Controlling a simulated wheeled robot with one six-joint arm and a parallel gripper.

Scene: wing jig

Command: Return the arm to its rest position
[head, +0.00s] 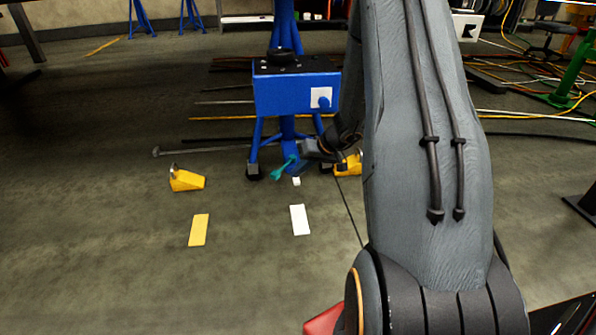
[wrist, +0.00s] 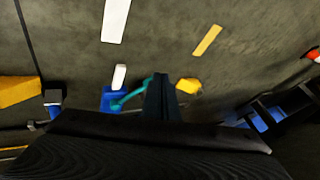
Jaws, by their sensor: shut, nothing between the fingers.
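My arm rises large on the right of the head view and bends down behind itself to my gripper (head: 304,148), which is low in front of a blue stand (head: 285,95). In the wrist view the dark fingers (wrist: 160,82) are together, with nothing seen between them. A teal piece (head: 283,169) with a rounded end shows just beside the fingers; it also shows in the wrist view (wrist: 130,95). I cannot tell whether it touches them. Part of the wrist is hidden behind my upper arm in the head view.
Yellow wedge blocks (head: 186,181) (head: 349,165) sit on the floor either side of the stand. A white strip (head: 300,219), a yellow strip (head: 199,230) and a small white block (head: 296,181) lie in front. Rods lie behind; the left floor is mostly clear.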

